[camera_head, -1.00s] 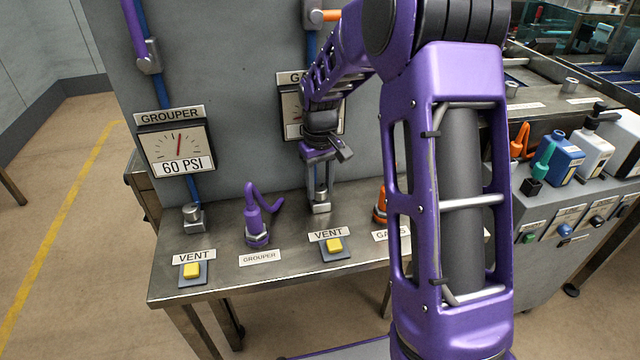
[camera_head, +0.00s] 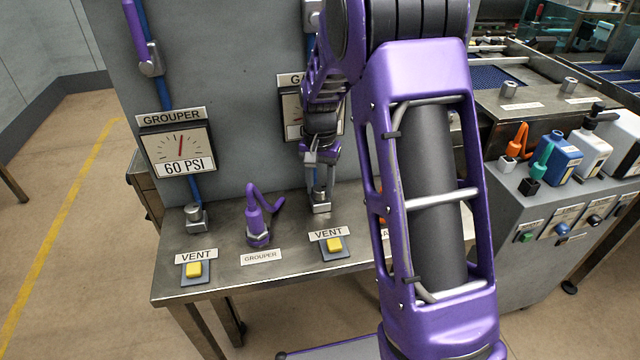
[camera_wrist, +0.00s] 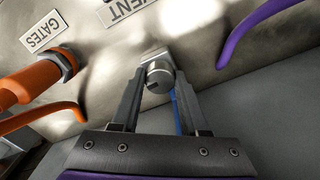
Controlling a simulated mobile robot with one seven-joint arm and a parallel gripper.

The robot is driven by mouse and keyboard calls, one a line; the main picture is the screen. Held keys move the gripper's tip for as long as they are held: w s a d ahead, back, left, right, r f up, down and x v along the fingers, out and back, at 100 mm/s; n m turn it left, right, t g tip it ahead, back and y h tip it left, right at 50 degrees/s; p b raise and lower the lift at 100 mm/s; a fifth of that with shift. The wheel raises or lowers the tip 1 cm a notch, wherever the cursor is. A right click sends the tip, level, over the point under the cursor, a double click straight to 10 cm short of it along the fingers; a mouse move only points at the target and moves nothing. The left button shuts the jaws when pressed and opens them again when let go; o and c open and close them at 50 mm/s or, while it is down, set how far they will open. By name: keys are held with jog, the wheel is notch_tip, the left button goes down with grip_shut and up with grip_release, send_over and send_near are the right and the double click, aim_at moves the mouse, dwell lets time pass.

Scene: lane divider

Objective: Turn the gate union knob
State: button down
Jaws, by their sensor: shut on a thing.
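The gate union knob is a round silver fitting (camera_wrist: 158,77) on a square base, seen in the wrist view between my fingertips. My gripper (camera_wrist: 157,92) is shut on it, with one dark finger on each side. In the head view the knob (camera_head: 321,197) stands on the steel bench behind the right VENT button, and my gripper (camera_head: 321,180) reaches down onto it from above. The gauge behind, with a label starting "GA" (camera_head: 291,80), is mostly hidden by my arm.
A purple hose fitting (camera_head: 257,225) stands left of the knob; an orange hose fitting (camera_wrist: 40,75) also shows in the wrist view. Yellow VENT buttons (camera_head: 194,270) (camera_head: 334,244) sit near the front edge. The GROUPER gauge (camera_head: 180,150) reads 60 PSI. A grey panel (camera_head: 230,100) rises behind.

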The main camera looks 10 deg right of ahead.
aim_at(321, 187)
jog(key=shift+m, duration=0.4)
jog(key=shift+c, duration=2.1)
grip_release()
jog(key=shift+r, duration=0.1)
notch_tip(321, 187, up, 7)
jog(key=shift+r+p, duration=0.2)
jog(key=shift+p, duration=0.2)
jog(key=shift+d, duration=0.1)
